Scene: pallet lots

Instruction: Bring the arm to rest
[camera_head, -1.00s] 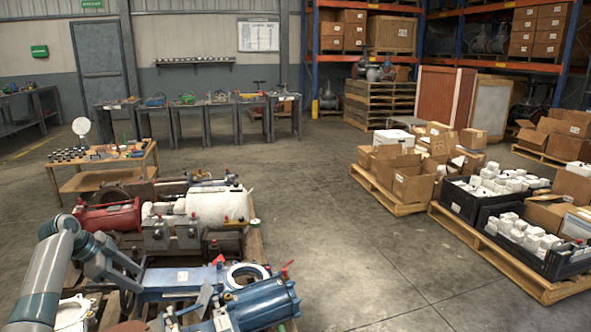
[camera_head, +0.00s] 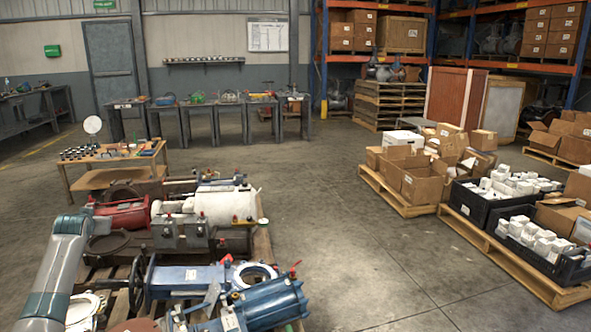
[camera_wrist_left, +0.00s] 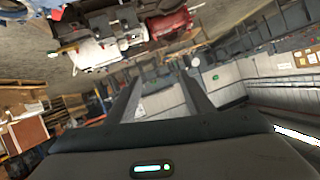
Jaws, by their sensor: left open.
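My left arm (camera_head: 52,270) comes in at the lower left of the head view, and only its upper links show there. My left gripper is outside the head view. In the left wrist view the left gripper (camera_wrist_left: 160,80) has its two dark fingers apart with nothing between them. That view is upside down: the wall is behind the fingers and the machine parts are at the top. My right gripper is in neither view.
A pallet of machine parts, including a blue valve body (camera_head: 268,303), a red motor (camera_head: 122,214) and a white cylinder (camera_head: 212,205), lies beside and beyond my arm. A wooden table (camera_head: 110,162) stands behind. The floor (camera_head: 330,230) to the right is open, up to pallets of boxes (camera_head: 420,182).

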